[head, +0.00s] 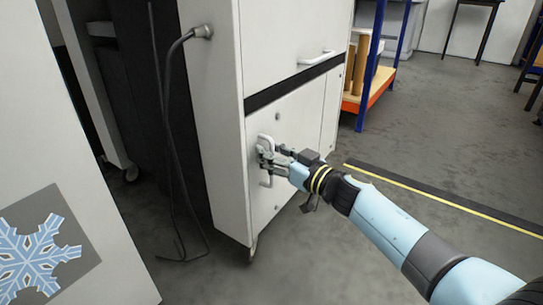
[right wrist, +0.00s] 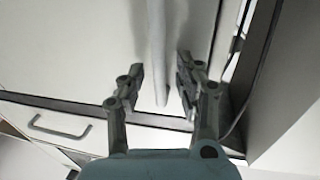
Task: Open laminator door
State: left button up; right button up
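The laminator (head: 217,120) is a tall white cabinet with a black band across its front. Its lower door (head: 290,120) looks shut and flush with the front. A white vertical handle (head: 266,182) sits near the door's left edge. My right gripper (head: 270,155) is at this handle. In the right wrist view the handle (right wrist: 157,50) runs between the two spread fingers of the right gripper (right wrist: 160,82). A gap shows between the handle and the fingers, so they do not look closed on it. My left gripper is not in view.
A second handle (head: 316,58) is on the panel above the black band. A dark cable (head: 171,110) hangs down the cabinet's left side. A white panel with a snowflake (head: 30,250) stands at lower left. A shelf rack (head: 368,80) is behind. Grey floor (head: 420,130) is open at right.

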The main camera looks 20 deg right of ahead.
grip_shut()
dwell(0.6)
